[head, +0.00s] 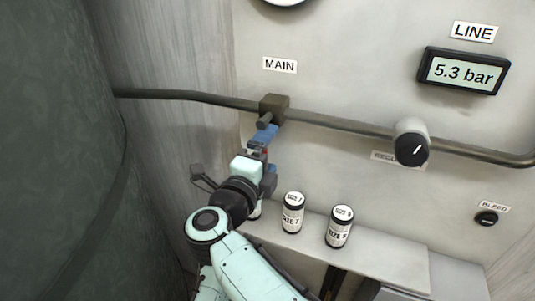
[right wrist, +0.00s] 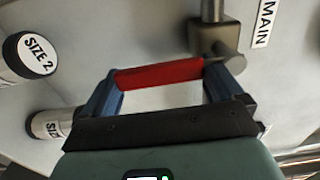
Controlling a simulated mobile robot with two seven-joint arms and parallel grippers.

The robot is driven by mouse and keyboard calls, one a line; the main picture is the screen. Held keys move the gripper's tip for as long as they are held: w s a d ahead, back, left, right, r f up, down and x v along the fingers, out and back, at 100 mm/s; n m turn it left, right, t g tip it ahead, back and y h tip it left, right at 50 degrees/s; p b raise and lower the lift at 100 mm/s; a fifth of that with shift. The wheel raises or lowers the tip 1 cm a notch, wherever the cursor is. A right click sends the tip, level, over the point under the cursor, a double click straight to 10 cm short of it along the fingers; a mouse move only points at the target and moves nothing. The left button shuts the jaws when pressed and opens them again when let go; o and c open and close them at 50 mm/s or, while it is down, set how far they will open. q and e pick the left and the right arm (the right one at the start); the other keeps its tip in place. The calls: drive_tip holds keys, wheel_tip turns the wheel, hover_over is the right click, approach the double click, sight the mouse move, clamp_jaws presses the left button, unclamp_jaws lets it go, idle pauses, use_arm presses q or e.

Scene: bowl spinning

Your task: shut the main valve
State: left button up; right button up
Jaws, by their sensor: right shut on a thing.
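The main valve (head: 273,106) is a dark block on the wall pipe, just below the MAIN label (head: 279,65). It also shows in the right wrist view (right wrist: 214,36), with a short metal stem. Its red lever grip (right wrist: 160,74) lies between the two blue fingers of my right gripper (right wrist: 168,84). My right gripper (head: 265,147) is shut on this red grip, just below the valve block. In the head view the fingers hide most of the lever. My left gripper is not in view.
White canisters, marked SIZE 7 (head: 293,212) and another size (head: 340,226), stand on a ledge (head: 390,258) below; one more is partly hidden behind my gripper. To the right are a regulator knob (head: 411,142), a bleed knob (head: 486,218) and a display (head: 463,71) reading 5.3 bar.

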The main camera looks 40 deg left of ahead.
drive_tip(key=o, duration=1.1)
drive_tip(key=shift+o, duration=0.2)
drive_tip(key=shift+s, duration=0.15)
drive_tip(key=b+v, duration=0.2)
drive_tip(key=v, duration=1.1)
drive_tip(key=shift+d, duration=0.1)
